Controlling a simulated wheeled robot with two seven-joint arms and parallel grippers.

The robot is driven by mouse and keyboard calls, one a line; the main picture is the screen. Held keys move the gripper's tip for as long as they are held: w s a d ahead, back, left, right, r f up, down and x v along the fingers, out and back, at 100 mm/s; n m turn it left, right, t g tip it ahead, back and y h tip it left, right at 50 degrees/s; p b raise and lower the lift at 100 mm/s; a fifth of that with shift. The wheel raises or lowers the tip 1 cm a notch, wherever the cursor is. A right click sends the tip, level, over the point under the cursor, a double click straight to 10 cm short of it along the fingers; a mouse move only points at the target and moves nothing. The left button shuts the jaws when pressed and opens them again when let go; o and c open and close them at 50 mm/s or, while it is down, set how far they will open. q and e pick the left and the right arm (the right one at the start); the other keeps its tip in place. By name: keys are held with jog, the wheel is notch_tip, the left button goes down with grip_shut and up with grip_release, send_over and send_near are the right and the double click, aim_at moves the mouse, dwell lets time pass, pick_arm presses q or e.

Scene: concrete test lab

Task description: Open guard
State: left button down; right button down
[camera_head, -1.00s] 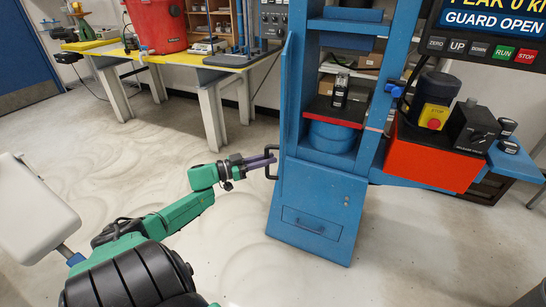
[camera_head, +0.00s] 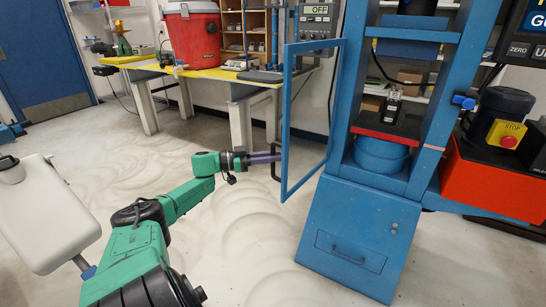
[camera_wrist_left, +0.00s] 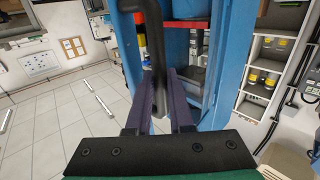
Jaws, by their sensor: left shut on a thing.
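The guard (camera_head: 287,120) is a see-through door in a blue frame on the left side of the blue press (camera_head: 350,220). It stands swung out to the left, with a gap between its free edge and the press front. My left gripper (camera_head: 276,157) is shut on the guard's black handle (camera_head: 274,166) at the free edge. In the left wrist view the handle (camera_wrist_left: 153,40) is a dark bar running between the purple fingers (camera_wrist_left: 160,88). My right gripper is not in view.
Behind the guard stands a yellow-topped table (camera_head: 215,73) with a red bucket (camera_head: 190,38). A red control box (camera_head: 490,180) with a stop button (camera_head: 508,141) sits right of the press. A white padded seat-like shape (camera_head: 45,215) is at left. The floor before the press is clear.

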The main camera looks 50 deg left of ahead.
pick_arm(q)
jog(key=c, duration=1)
grip_release()
jog(key=shift+c, duration=0.2)
jog(key=shift+o, duration=1.1)
jog(key=shift+w, duration=0.2)
jog(key=shift+s, duration=0.1)
jog(key=v, duration=1.4)
jog(key=shift+s, duration=0.2)
jog(key=shift+a+f+p, duration=0.1)
jog(key=shift+f+p, duration=0.05)
jog(key=shift+p, duration=0.15)
